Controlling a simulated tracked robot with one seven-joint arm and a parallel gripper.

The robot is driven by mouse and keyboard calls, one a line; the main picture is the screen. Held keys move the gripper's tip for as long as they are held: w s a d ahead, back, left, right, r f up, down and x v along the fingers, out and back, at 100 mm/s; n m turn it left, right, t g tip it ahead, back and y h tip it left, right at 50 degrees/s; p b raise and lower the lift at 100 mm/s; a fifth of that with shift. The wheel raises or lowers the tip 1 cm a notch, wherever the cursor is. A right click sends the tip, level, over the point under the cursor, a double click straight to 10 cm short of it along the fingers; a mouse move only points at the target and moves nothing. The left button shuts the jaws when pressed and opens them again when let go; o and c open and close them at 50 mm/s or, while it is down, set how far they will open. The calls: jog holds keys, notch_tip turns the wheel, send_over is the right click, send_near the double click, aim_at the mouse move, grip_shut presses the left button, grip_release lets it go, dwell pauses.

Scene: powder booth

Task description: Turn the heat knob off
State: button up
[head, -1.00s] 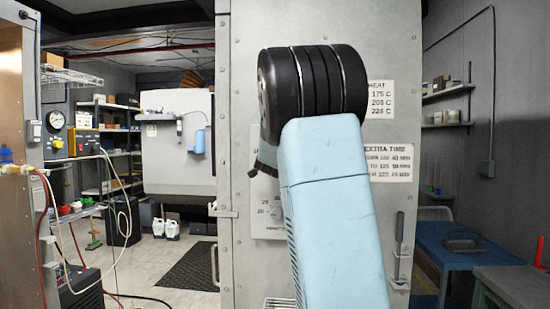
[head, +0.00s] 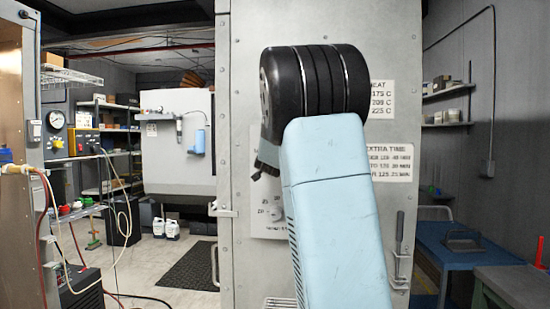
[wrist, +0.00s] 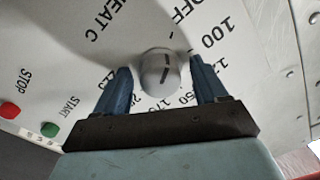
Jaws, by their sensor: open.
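The heat knob (wrist: 160,72) is a rounded grey knob with a dark line on its face, running nearly up and down in the wrist picture. It stands on a white panel (wrist: 75,65) marked HEAT C, OFF, 100 and higher numbers. My gripper (wrist: 162,82) is open, with one blue finger on each side of the knob and a visible gap to each. I cannot tell whether the fingers reach past the knob's face. In the head view my arm hides the knob, and only a dark edge of my gripper (head: 266,160) shows.
A red STOP button (wrist: 9,110) and a green START button (wrist: 50,130) sit at left in the wrist view. Signs with heat values (head: 381,100) and extra times (head: 389,162) are on the grey cabinet (head: 320,22).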

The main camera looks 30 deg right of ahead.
jog(key=v, duration=1.3)
jog(key=shift+s+a, duration=0.2)
jog(key=shift+s, duration=0.15)
dwell(0.4)
